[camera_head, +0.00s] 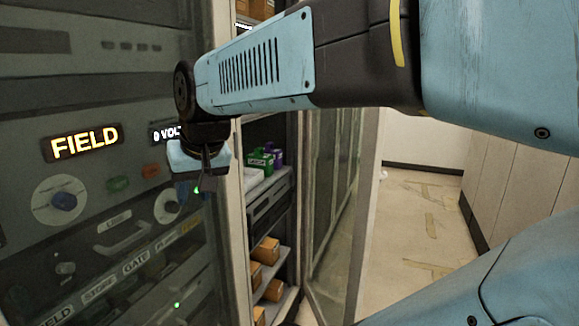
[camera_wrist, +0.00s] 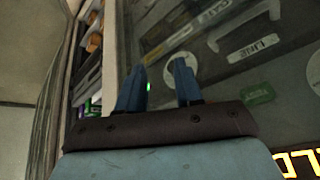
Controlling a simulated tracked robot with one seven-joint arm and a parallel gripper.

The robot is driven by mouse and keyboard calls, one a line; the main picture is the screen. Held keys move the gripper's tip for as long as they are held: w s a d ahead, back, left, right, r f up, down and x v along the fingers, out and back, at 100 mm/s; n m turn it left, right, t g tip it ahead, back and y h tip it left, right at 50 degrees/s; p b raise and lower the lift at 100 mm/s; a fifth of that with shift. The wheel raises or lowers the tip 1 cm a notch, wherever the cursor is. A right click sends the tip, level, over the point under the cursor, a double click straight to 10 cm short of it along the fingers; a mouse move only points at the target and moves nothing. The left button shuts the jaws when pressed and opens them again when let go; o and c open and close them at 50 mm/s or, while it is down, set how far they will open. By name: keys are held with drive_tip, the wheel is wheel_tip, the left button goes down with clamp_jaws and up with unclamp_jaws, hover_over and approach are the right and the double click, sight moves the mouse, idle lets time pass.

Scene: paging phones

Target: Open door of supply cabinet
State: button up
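The supply cabinet (camera_head: 297,180) stands right of the control panel, and its shelves show. Its glass-panelled door (camera_head: 340,190) stands open, swung out on the right side of the opening. My gripper (camera_head: 203,187) hangs in front of the control panel, left of the cabinet and apart from the door. In the wrist view my gripper (camera_wrist: 157,75) has two blue fingers spread with nothing between them. The cabinet's shelf contents show at the left of the wrist view. My arm hides the upper part of the cabinet and door.
A grey control panel (camera_head: 120,190) with dials and a lit FIELD sign (camera_head: 84,143) fills the left. Green and purple boxes (camera_head: 262,160) and orange-brown boxes (camera_head: 266,250) sit on the shelves. Tan floor (camera_head: 420,215) with tape marks lies clear right of the door.

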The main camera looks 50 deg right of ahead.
drive_tip(key=d+m, duration=0.1)
drive_tip(key=d, duration=0.1)
drive_tip(key=w+d+r+m, duration=0.1)
drive_tip(key=d, duration=0.2)
drive_tip(key=d+r+h, duration=0.1)
drive_tip(key=d, duration=0.2)
drive_tip(key=shift+w+r+m, duration=0.15)
drive_tip(key=shift+w+m, duration=0.15)
drive_tip(key=shift+m, duration=0.1)
drive_tip(key=shift+c, duration=1.4)
drive_tip(key=d, duration=0.3)
drive_tip(key=w+d+m+g+h, duration=0.1)
drive_tip(key=d, duration=0.3)
drive_tip(key=w+d+h, duration=0.1)
drive_tip(key=d, duration=0.3)
drive_tip(key=shift+w+r+m+g, duration=0.15)
drive_tip(key=shift+w+m+g, duration=0.05)
drive_tip(key=shift+m+g, duration=0.1)
clamp_jaws()
drive_tip(key=g+h, duration=0.4)
approach(340, 175)
wheel_tip(340, 175, down, 3)
drive_tip(key=w, duration=0.2)
drive_tip(key=shift+s+d+m, duration=0.2)
drive_tip(key=shift+s+d, duration=0.35)
drive_tip(key=shift+d, duration=0.15)
drive_tip(key=shift+s+d+m, duration=0.2)
drive_tip(key=shift+s+d, duration=0.3)
drive_tip(key=shift+d, duration=0.25)
